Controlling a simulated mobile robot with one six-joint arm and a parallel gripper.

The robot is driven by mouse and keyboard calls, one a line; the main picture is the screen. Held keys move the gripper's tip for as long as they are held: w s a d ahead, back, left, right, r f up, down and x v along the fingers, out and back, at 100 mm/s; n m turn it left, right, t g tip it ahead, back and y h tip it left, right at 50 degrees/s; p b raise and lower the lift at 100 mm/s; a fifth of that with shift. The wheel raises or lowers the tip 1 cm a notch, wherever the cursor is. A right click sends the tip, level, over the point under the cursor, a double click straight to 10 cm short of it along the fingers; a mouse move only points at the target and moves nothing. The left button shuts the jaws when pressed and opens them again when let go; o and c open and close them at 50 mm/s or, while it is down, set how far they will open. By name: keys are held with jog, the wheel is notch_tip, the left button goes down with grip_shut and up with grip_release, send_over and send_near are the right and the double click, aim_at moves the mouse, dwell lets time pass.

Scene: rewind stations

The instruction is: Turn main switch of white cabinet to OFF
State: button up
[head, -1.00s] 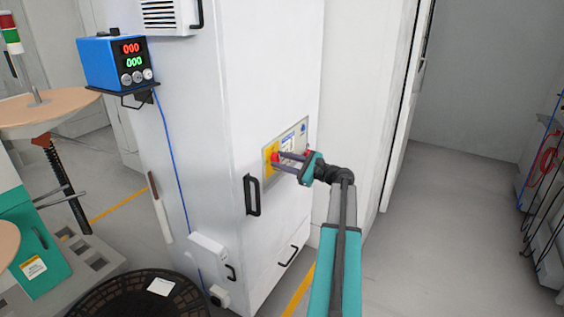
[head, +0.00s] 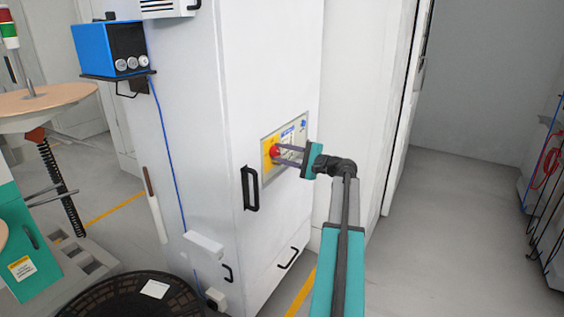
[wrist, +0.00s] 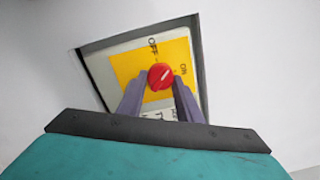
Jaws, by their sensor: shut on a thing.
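The tall white cabinet (head: 215,150) fills the middle of the head view. Its yellow switch plate (head: 266,160) sits in a recessed panel. The red main switch knob (head: 275,152) is on that plate. It also shows in the wrist view as a round red knob (wrist: 160,76) with a pale mark slanting to the upper right. OFF is printed above the knob and ON to its right. I cannot tell exactly which label the mark meets. My gripper (wrist: 160,88) is shut on the knob, one finger on each side.
A black handle (head: 250,189) sticks out below the switch panel. A round black basket (head: 120,300) stands at lower left. The floor (head: 450,220) at right is clear.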

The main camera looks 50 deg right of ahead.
jog(key=n+b, duration=0.6)
jog(key=shift+f+n, duration=0.15)
jog(key=shift+n, duration=0.15)
jog(key=shift+r+n+b, duration=0.15)
jog(key=shift+n+b, duration=0.65)
jog(key=shift+r+n+b, duration=0.15)
jog(key=shift+n+b, duration=0.6)
jog(key=shift+n, duration=0.05)
jog(key=o, duration=1)
jog(key=shift+o, duration=0.2)
jog(key=shift+s, duration=0.1)
jog(key=p+v, duration=0.1)
jog(key=v, duration=1.2)
jog(key=shift+s+p, duration=0.3)
